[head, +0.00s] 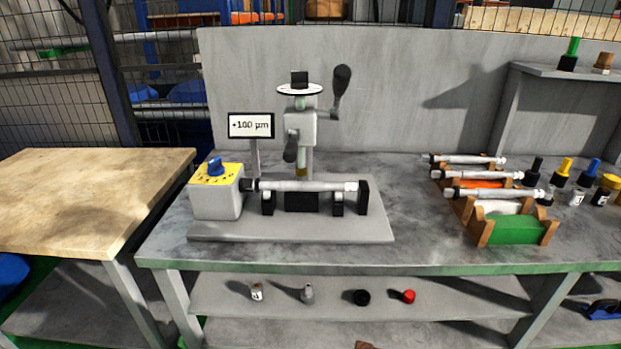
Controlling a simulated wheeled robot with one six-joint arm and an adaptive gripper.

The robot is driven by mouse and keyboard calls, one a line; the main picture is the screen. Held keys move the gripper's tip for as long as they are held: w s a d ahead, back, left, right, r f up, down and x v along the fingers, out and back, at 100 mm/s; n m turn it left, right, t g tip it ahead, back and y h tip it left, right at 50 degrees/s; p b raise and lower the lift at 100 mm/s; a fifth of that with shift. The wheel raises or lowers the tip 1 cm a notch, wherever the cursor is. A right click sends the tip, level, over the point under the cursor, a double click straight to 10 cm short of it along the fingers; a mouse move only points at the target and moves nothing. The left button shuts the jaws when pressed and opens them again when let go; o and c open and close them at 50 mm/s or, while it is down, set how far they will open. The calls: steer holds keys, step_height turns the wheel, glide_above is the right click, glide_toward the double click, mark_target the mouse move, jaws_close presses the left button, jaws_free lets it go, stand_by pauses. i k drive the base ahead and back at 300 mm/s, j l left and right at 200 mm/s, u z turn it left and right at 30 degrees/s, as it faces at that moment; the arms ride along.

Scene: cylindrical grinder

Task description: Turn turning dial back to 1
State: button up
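The turning dial is a blue knob (215,165) on a yellow scale plate on top of a grey box (216,199) at the left end of the grinder. The numbers on the scale are too small to read, so I cannot tell the dial's setting. A long silvery shaft (300,185) lies horizontally in the grinder, on black supports, to the right of the box. A small display (251,125) behind it reads "+100 µm". My gripper is not in view.
The grinder's column with a black-knobbed lever (341,88) rises behind the shaft. Wooden racks (517,232) holding several shafts, and several bottles, stand at the right. A wooden table (80,195) is at the left. Bare worktop lies between grinder and racks.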

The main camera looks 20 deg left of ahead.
mark_target(215, 168)
steer(key=u, duration=1.1)
